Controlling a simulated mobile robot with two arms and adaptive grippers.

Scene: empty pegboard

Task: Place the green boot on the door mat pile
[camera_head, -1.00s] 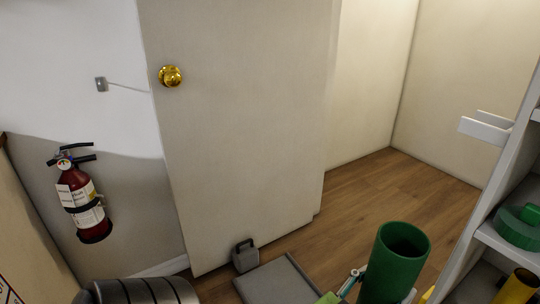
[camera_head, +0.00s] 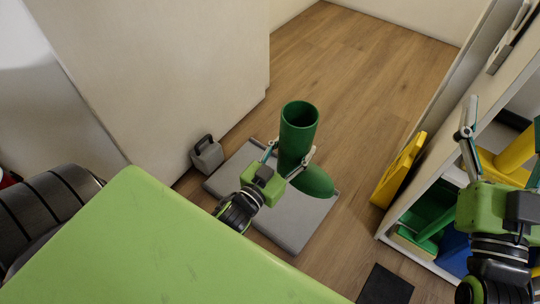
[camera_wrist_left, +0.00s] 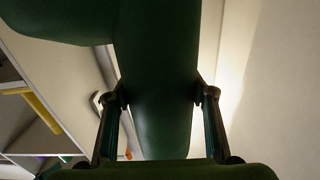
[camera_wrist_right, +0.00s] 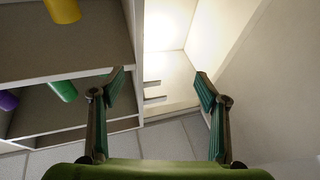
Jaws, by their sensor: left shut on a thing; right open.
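The green boot (camera_head: 297,140) is upright in the head view, its open shaft up and its toe pointing right. My left gripper (camera_head: 287,165) is shut on the boot's shaft, one finger on each side. In the left wrist view the boot (camera_wrist_left: 158,75) fills the middle between both fingers. The grey door mat pile (camera_head: 300,222) lies on the floor below the boot. I cannot tell whether the boot's sole touches it. My right gripper (camera_head: 470,140) is open and empty in front of the shelf; its spread fingers also show in the right wrist view (camera_wrist_right: 160,90).
A grey door stop block with a handle (camera_head: 207,154) stands at the mat's left, by the door (camera_head: 160,70). A white shelf (camera_head: 410,205) with green, yellow and blue items is on the right. A yellow piece (camera_head: 400,170) leans at its side. A dark square (camera_head: 386,285) lies on the floor.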

